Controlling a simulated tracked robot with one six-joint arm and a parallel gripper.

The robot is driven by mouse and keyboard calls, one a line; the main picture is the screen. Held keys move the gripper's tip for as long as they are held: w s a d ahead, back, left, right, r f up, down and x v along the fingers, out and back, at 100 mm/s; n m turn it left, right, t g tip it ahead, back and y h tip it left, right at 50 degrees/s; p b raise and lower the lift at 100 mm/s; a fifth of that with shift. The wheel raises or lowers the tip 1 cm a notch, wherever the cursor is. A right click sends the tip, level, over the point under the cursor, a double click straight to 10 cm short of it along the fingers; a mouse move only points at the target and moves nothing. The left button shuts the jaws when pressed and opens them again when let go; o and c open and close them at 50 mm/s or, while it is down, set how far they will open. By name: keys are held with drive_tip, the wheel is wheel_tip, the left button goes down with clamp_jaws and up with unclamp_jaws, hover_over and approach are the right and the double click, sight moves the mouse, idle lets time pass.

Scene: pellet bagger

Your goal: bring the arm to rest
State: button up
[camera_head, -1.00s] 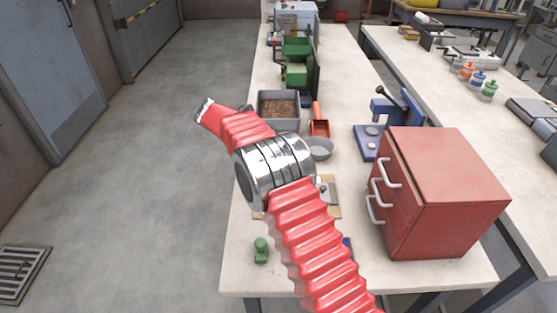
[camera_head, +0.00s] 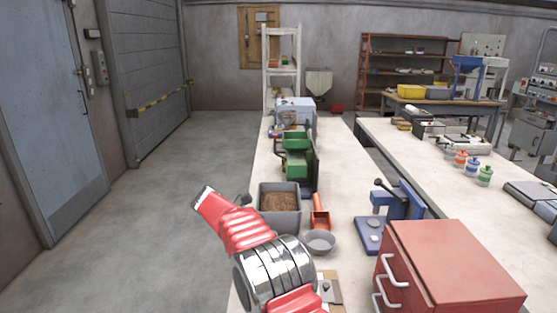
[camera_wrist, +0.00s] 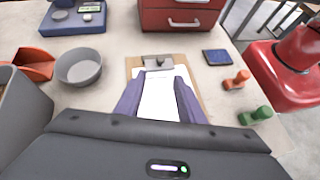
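My red arm with its silver joint ring (camera_head: 274,272) reaches up from the bottom of the head view, over the left edge of the bench. My gripper (camera_wrist: 158,92) shows in the wrist view as two bluish fingers spread apart with nothing held between them. It is open and empty, above a clipboard (camera_wrist: 193,112) with white paper lying on the bench. In the head view the fingers cannot be made out.
A grey tray of brown pellets (camera_head: 280,222), red scoop (camera_head: 320,220), grey bowl (camera_head: 320,243), blue press (camera_head: 395,215) and red drawer cabinet (camera_head: 450,265) stand on the bench. A red stamp (camera_wrist: 237,80) and green stamp (camera_wrist: 256,116) lie near the clipboard. Floor at left is clear.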

drive_tip(key=s+d+r+m+t+y, duration=0.3)
drive_tip(key=s+d+r+m+y, duration=0.3)
drive_tip(key=s+d+r, duration=0.65)
drive_tip(key=s+d+f+m+t+y, duration=0.1)
drive_tip(key=s+m, duration=0.3)
drive_tip(key=s, duration=0.6)
drive_tip(key=s+d+m+t+y, duration=0.1)
drive_tip(key=s+m+t+y, duration=0.3)
drive_tip(key=s, duration=0.5)
drive_tip(key=shift+s+d+f+m+t, duration=0.25)
drive_tip(key=shift+s+f+m+t, duration=0.05)
drive_tip(key=shift+s+f+m, duration=0.1)
